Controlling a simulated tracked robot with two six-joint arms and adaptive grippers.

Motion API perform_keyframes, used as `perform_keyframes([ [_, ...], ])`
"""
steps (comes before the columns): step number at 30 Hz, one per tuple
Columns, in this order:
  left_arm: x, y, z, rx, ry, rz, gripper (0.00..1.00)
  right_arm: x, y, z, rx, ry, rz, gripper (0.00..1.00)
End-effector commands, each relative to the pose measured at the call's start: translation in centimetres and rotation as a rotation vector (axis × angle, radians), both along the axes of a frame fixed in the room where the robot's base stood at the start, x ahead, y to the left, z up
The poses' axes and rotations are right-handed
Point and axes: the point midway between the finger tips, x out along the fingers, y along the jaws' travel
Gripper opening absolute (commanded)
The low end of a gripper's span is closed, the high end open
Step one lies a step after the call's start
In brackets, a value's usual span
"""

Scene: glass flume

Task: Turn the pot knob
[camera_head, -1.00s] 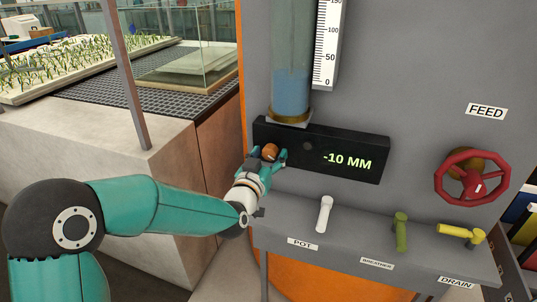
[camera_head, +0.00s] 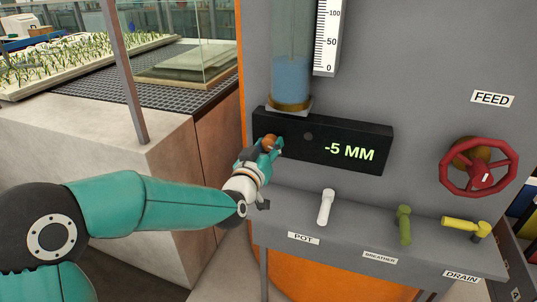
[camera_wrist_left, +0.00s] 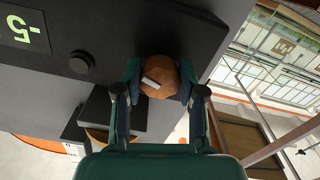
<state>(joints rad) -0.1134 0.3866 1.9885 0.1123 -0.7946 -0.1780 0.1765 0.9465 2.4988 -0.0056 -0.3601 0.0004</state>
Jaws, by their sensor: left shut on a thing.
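The pot knob, a brown-orange faceted knob (camera_head: 269,142) with a pale pointer mark, sits on the left end of the black display box (camera_head: 375,133). In the left wrist view the knob (camera_wrist_left: 160,77) lies between the two fingers. My left gripper (camera_head: 270,147) is shut on it; the wrist view shows its fingertips (camera_wrist_left: 160,88) on both sides of the knob. The display reads -5 MM. My right gripper is in neither view.
A glass tube (camera_head: 292,75) with blue water and a scale (camera_head: 327,42) stand above the box. A red FEED wheel (camera_head: 478,168) is at right. White (camera_head: 326,207), green (camera_head: 404,224) and yellow (camera_head: 461,226) levers stand on the ledge below. A small dark button (camera_head: 308,136) is beside the knob.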

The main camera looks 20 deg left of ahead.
Motion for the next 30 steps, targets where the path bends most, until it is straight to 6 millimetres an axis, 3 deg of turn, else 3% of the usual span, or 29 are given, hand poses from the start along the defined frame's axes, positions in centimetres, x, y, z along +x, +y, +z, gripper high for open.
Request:
perform_keyframes([
  [1,0.0,0.1,-0.6,-0.033,-0.005,0.002,0.05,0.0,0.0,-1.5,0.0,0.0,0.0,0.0],
  [3,0.0,0.0,-0.6,-0.082,-0.003,0.002,0.05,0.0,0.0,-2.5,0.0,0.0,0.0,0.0],
  [12,0.0,0.0,-0.4,-0.276,0.006,0.001,0.05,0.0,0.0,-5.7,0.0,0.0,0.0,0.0],
  [30,0.0,0.1,0.0,-0.374,0.013,0.004,0.05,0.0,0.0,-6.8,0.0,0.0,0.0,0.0],
])
